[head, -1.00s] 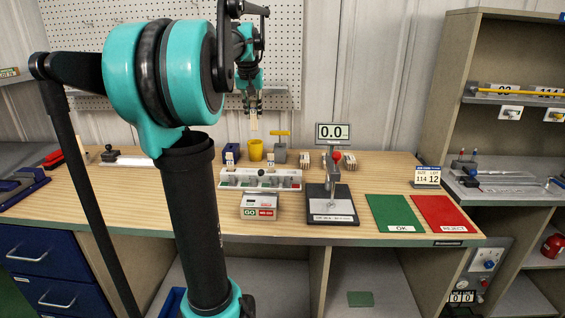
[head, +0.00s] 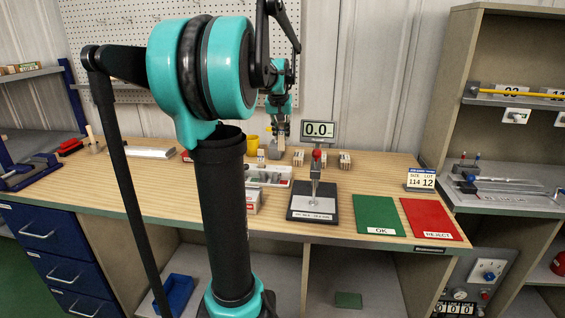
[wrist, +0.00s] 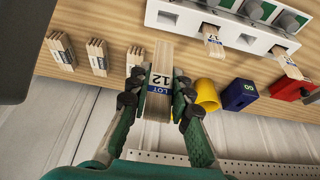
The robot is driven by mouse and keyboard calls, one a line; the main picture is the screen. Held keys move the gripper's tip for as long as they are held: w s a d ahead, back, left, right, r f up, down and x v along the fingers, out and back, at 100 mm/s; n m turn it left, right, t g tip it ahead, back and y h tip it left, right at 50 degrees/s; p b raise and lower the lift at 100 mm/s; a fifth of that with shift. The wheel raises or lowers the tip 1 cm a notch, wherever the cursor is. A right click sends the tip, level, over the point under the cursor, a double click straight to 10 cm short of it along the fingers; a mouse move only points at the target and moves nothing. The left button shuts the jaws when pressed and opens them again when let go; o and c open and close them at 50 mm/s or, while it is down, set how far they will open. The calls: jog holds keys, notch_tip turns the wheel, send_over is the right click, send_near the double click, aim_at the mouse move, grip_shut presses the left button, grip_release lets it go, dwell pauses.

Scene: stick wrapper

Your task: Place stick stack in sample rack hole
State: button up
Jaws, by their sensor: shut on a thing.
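My gripper (wrist: 158,103) is shut on a stick stack (wrist: 160,80), a pale wooden bundle with a blue and white "LOT 12" label. In the head view my gripper (head: 281,128) is above the back of the bench, with the stack hanging below it. The sample rack (wrist: 185,22) is white with a row of dark slots, at the top right of the wrist view. Two of its visible holes hold labelled stick stacks; two others look empty. The rack (head: 270,184) is partly hidden by my arm in the head view. The held stack is apart from it.
Several other stick stacks (wrist: 97,57) stand near the bench's back edge. A yellow cup (wrist: 207,95), a blue block (wrist: 238,94) and a red block (wrist: 287,88) are by the rack. A gauge stand (head: 313,207) and green OK mat (head: 378,215) are to the right.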

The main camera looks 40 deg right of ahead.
notch_tip(320, 180, down, 11)
jog(key=shift+r, duration=0.1)
dwell(0.3)
jog(key=o, duration=0.8)
jog(key=v, duration=1.2)
jog(key=shift+w, duration=0.1)
